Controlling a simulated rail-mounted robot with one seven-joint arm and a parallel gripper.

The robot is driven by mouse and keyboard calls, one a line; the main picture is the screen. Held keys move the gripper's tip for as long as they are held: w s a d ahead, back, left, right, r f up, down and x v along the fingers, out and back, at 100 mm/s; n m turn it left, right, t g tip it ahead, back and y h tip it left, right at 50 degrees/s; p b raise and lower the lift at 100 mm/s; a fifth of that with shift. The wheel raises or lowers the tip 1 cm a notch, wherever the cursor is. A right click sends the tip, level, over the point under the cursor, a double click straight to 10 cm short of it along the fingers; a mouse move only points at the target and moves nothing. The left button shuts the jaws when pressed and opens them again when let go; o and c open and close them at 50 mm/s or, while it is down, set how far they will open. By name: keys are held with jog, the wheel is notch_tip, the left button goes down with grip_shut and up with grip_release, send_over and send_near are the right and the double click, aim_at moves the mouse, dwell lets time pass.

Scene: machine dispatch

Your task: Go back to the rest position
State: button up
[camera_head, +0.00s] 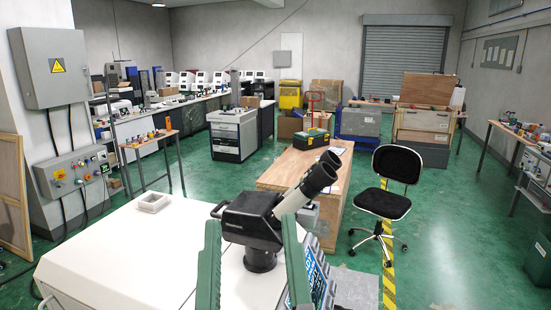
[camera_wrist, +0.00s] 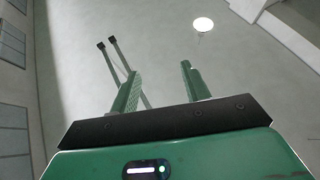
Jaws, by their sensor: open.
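My gripper (camera_wrist: 160,70) shows in the wrist view with its two green fingers apart and nothing between them. It faces the upper wall and ceiling. In the head view two green uprights, which look like the fingers of my gripper (camera_head: 250,221), rise at the bottom centre. They stand in front of a black viewer with two pale tubes (camera_head: 305,192). The viewer is on a white machine top (camera_head: 140,250). I cannot tell how far my gripper is from the viewer.
A small pale square frame (camera_head: 154,202) lies on the white top. A wooden bench (camera_head: 275,178) with a toolbox (camera_head: 311,138) and a black chair (camera_head: 385,203) stand beyond. A grey control box (camera_head: 75,178) is at the left.

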notch_tip(320, 180, up, 14)
jog(key=s+d+m+t+h+p, duration=0.1)
jog(key=s+h+p, duration=0.1)
jog(key=p, duration=1.1)
jog(key=shift+s+d+m, duration=0.3)
jog(key=shift+m, duration=0.1)
jog(key=shift+f, duration=0.1)
